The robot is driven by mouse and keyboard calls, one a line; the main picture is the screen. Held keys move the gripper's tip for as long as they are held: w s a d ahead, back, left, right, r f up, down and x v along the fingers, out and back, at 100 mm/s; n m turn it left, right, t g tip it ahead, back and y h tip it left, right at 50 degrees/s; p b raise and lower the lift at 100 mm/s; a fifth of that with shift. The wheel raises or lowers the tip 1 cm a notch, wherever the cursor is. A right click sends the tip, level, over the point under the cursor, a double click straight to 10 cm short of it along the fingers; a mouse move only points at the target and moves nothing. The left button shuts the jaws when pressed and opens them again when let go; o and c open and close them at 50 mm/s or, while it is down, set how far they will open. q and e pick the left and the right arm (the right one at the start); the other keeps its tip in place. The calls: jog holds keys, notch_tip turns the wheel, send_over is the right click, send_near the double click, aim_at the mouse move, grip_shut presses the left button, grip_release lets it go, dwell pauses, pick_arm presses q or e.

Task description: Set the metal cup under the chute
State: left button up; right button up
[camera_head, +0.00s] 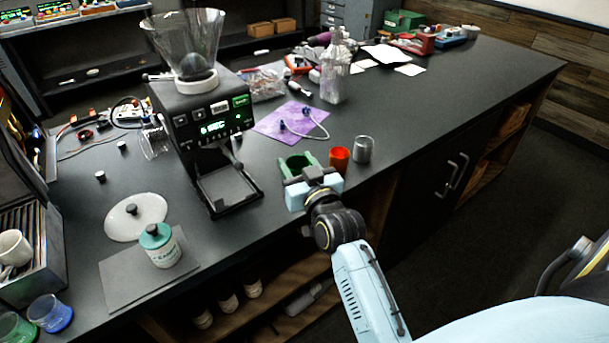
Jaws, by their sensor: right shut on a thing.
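My right gripper (302,172) is at the counter's front edge, left of both cups and apart from the metal cup. It is shut on a green cup-like thing (297,161), partly hidden by the gripper. The black grinder (212,127) with a clear hopper stands to the left. Its chute (230,152) is above an empty tray (226,188). My left gripper is out of view.
A purple cloth (290,122) with a looped cable lies behind the gripper, and a clear bottle (334,80) stands beyond it. A teal-lidded jar (160,246) stands on a grey mat (122,280) at the front left. The counter between the grinder and my right gripper is mostly clear.

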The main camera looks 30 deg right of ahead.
jog(key=w+d+r+m+h+p, duration=0.1)
jog(key=w+d+h, duration=0.1)
jog(key=w+d, duration=0.4)
jog(key=shift+d+r, duration=0.3)
notch_tip(320, 180, down, 6)
jog(key=b, duration=0.5)
jog(key=shift+r, duration=0.2)
notch_tip(320, 180, down, 4)
jog(key=b, duration=0.4)
jog(key=shift+f, duration=0.1)
